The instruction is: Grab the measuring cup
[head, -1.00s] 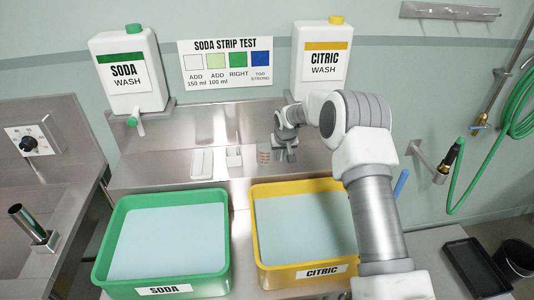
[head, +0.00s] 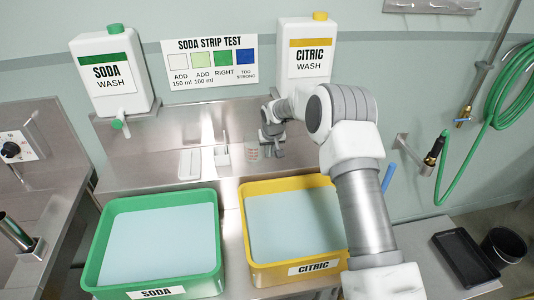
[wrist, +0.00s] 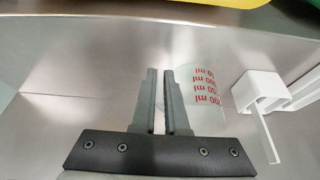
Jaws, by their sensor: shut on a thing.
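The measuring cup (wrist: 203,88) is clear with red millilitre markings, which read upside down in the wrist view. In the head view the cup (head: 252,151) is small, on the steel ledge behind the yellow CITRIC tub (head: 243,236). My gripper (wrist: 159,72) is shut on the cup, its two fingers close together at the cup's left side in the wrist view. What lies between the fingers is hard to make out. In the head view my gripper (head: 273,148) is just right of the cup. I cannot tell whether the cup is clear of the ledge.
A white holder (wrist: 262,95) stands close beside the cup; it also shows in the head view (head: 222,156). A white tray (head: 189,164) lies left of it. The green SODA tub (head: 89,262) is front left. SODA (head: 112,88) and CITRIC (head: 307,66) jugs are behind.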

